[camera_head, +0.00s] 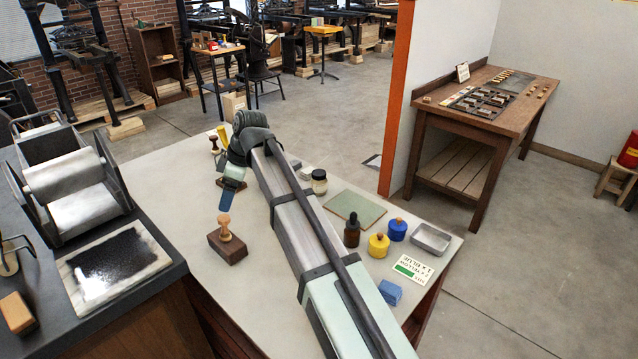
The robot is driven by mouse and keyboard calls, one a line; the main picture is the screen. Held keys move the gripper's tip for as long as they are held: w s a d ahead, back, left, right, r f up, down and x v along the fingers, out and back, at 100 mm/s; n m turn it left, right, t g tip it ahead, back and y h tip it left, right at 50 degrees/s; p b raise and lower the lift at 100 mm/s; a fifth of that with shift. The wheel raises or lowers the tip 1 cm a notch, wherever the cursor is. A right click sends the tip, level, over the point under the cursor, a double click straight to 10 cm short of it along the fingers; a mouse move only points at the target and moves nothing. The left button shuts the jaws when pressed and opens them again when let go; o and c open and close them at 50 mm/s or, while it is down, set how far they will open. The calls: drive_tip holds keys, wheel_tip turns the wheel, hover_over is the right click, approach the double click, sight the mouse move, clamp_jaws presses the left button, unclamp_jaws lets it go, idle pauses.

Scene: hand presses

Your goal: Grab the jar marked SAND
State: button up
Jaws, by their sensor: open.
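No marking SAND is readable in this view. A small glass jar with a dark lid and pale contents (319,181) stands on the light tabletop, just right of my arm. I cannot tell whether it is the SAND jar. My gripper (230,186) is at the far left end of my arm, low over the table and left of this jar, apart from it. It is open, with no held object visible. My arm crosses the table and hides part of its middle.
Right of my arm are a dark dropper bottle (352,230), yellow pot (378,245), blue pot (397,229), metal tray (431,239), green mat (355,209) and blue block (390,292). A wooden stamp (227,243) stands left. The front-left tabletop is clear.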

drive_tip(key=shift+o, duration=1.1)
